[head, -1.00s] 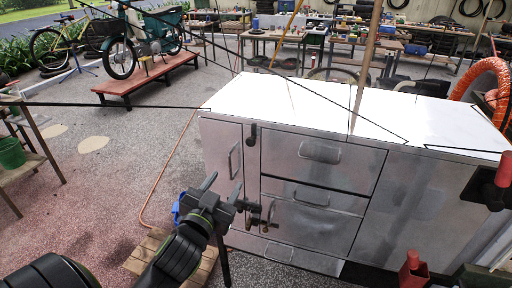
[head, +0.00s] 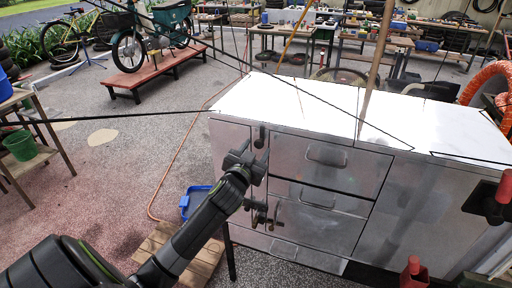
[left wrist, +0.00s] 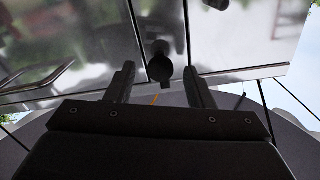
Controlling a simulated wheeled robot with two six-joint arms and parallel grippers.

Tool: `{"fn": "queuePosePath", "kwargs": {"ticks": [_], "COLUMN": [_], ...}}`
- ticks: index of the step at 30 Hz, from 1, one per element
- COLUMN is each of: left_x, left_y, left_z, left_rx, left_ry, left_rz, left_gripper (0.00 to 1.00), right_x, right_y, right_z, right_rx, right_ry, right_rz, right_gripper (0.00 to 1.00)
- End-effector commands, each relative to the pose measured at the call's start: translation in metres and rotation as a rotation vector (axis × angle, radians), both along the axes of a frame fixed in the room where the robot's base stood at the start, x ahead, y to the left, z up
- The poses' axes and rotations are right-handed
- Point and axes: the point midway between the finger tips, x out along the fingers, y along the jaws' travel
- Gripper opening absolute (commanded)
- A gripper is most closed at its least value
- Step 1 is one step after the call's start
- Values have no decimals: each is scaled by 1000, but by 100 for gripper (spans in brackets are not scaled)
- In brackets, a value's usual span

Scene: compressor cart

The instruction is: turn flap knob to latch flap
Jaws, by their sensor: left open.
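A small black knob (head: 261,137) sits near the top of the silver cart front, by the seam between the narrow left panel (head: 226,146) and the drawers. In the left wrist view the knob (left wrist: 160,66) lies between my finger lines, beyond the tips. My left gripper (head: 256,152) is open and empty just below the knob, apart from it as far as I can see. Its fingers (left wrist: 160,88) point toward the cart front. The gripper partly hides the left panel. Which panel is the flap I cannot tell for sure. My right gripper is not in view.
The silver cart (head: 300,101) has a bright bare top with a wooden pole and dark lines across it. Drawer handles (head: 327,154) and brass-coloured fittings (head: 258,211) stick out from its front. A wooden pallet (head: 172,252) and blue tray (head: 192,203) lie on the floor left.

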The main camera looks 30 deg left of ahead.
Motion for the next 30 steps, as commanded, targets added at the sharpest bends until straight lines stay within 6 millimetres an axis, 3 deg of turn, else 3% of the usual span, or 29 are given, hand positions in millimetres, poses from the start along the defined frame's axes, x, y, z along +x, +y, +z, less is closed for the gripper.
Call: {"fn": "queuePosePath", "kwargs": {"ticks": [12, 22, 30], "left_x": [7, 7, 7], "left_y": [2, 2, 2], "left_z": [0, 0, 0], "left_rx": [0, 0, 22], "left_ry": [0, 1, 6], "left_rz": [0, 0, 0], "left_gripper": [48, 5, 4], "right_x": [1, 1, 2], "right_y": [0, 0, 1], "right_z": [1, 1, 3], "right_rx": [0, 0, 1], "right_ry": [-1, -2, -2], "right_rz": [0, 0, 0], "right_gripper": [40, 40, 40]}}
